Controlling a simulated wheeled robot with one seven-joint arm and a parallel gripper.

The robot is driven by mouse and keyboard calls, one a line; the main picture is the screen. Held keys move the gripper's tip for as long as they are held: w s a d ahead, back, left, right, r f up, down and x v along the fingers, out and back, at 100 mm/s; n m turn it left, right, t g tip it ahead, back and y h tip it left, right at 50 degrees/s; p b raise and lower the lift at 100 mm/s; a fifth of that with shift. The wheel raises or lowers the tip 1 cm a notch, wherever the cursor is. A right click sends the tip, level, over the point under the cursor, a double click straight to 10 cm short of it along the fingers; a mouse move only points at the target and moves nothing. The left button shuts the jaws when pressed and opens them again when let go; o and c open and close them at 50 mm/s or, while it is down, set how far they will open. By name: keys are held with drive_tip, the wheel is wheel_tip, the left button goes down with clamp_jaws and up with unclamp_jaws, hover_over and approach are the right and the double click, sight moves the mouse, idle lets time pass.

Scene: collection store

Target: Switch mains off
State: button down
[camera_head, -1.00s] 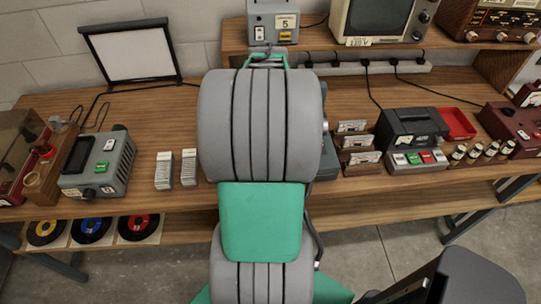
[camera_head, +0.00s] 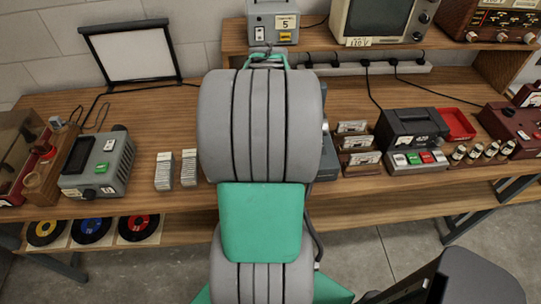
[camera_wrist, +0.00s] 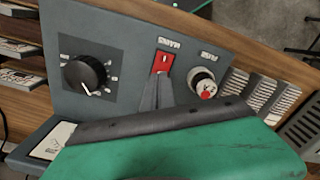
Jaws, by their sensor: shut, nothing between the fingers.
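A grey device panel (camera_wrist: 120,50) fills the middle of the wrist view, seen upside down. On it is the red mains switch (camera_wrist: 163,62), with the label MAINS beside it. My gripper (camera_wrist: 157,80) is shut and empty, its fingertips right at the switch. I cannot tell whether they touch it. The fingers cover part of the panel around the switch, and the rocker's position is hard to read. In the head view my own arm hides most of the device; only a grey edge (camera_head: 327,166) shows to the right of it.
On the same panel are a black dial knob (camera_wrist: 83,73) and a fuse holder (camera_wrist: 203,84) close to the switch. Card racks (camera_head: 357,143) stand beside the device on one side, white ribbed stacks (camera_head: 176,168) on the other. A power strip (camera_head: 365,68) lies behind.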

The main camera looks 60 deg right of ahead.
drive_tip(key=shift+f+b, duration=0.65)
drive_tip(key=shift+f, duration=0.35)
idle(0.8)
wheel_tip(320, 180, up, 7)
drive_tip(key=p, duration=0.5)
drive_tip(key=shift+r, duration=0.15)
idle(0.4)
